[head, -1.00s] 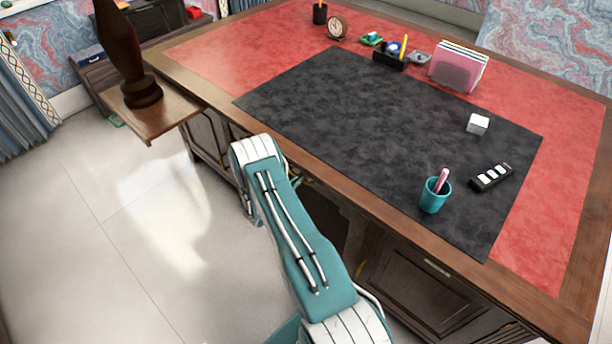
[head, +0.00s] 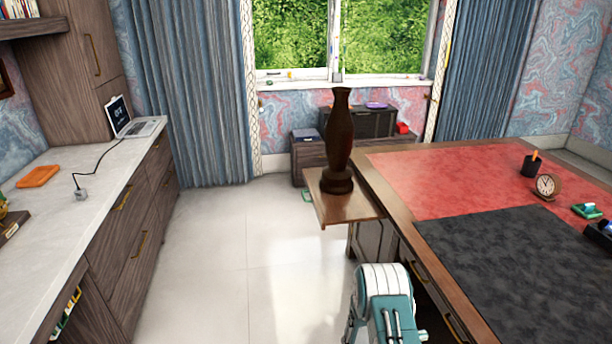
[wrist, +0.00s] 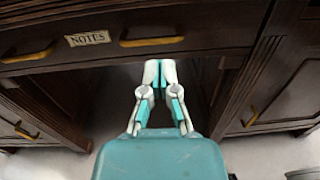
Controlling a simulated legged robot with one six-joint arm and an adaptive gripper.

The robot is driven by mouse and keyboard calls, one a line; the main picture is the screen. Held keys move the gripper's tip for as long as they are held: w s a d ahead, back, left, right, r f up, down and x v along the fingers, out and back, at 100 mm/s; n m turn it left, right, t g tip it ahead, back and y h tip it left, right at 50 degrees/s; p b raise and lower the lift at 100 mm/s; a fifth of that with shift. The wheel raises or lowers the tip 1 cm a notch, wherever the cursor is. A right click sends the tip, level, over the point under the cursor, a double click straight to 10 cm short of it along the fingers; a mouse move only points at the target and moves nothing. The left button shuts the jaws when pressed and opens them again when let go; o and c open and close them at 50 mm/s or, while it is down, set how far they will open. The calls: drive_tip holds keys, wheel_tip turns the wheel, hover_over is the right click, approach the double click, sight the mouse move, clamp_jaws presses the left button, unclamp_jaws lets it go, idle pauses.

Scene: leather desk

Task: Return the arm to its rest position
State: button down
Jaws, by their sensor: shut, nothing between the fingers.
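My gripper (wrist: 160,72) shows in the wrist view, with its white and teal fingers together and nothing between them. It points toward the dark knee space of the wooden desk, below a drawer (wrist: 105,42) with a "NOTES" label. I cannot tell whether it touches the desk. In the head view my teal and white arm is at the bottom, beside the desk's left side, and the gripper itself is out of sight there.
The desk top (head: 430,185) has a red leather surface and a black mat (head: 520,255). A dark vase (head: 339,140) stands on a pulled-out wooden board (head: 340,207) at the desk's far left. A white counter (head: 75,185) runs along the left. The pale floor (head: 220,250) between is clear.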

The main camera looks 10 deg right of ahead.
drive_tip(key=s+a+r+m+g+y, duration=0.2)
drive_tip(key=s+a+r+m+y, duration=0.3)
drive_tip(key=r, duration=0.7)
drive_tip(key=s+a+r+m+g+y, duration=0.15)
drive_tip(key=r+m, duration=0.45)
drive_tip(key=r, duration=0.7)
drive_tip(key=s+a+r+m+t+y, duration=0.7)
drive_tip(key=s+a+r+y, duration=0.4)
drive_tip(key=s+a+r, duration=0.3)
drive_tip(key=s+a+t, duration=0.1)
drive_tip(key=s+a, duration=0.1)
drive_tip(key=s, duration=0.1)
drive_tip(key=shift+a, duration=0.3)
drive_tip(key=shift+w+r+t, duration=0.1)
drive_tip(key=shift+t, duration=0.15)
